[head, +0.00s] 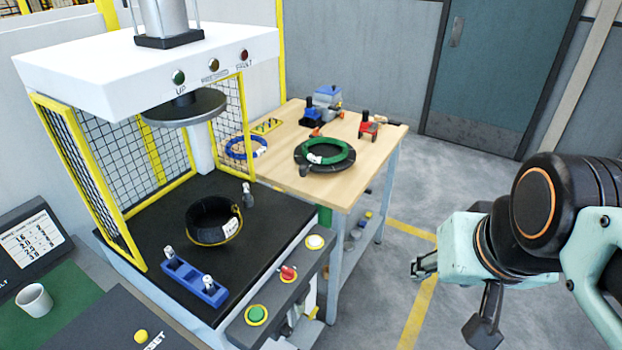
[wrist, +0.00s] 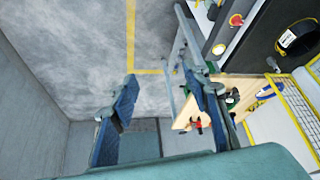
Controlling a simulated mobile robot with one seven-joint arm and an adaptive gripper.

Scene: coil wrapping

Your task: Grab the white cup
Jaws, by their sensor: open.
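The white cup (head: 34,299) stands upright at the lower left in the head view, on a green mat (head: 62,312) beside the press. My gripper (head: 424,266) is at the right of the head view, in the air over the grey floor, far to the right of the cup. In the wrist view my gripper (wrist: 160,108) shows its two blue-grey fingers spread wide with nothing between them. The cup is not visible in the wrist view.
The press, with a black bed (head: 175,240) holding a dark coil (head: 208,222), stands between my gripper and the cup. Its front has several buttons. A wooden table (head: 285,165) with rings and tools is behind. A screen (head: 30,238) stands behind the cup.

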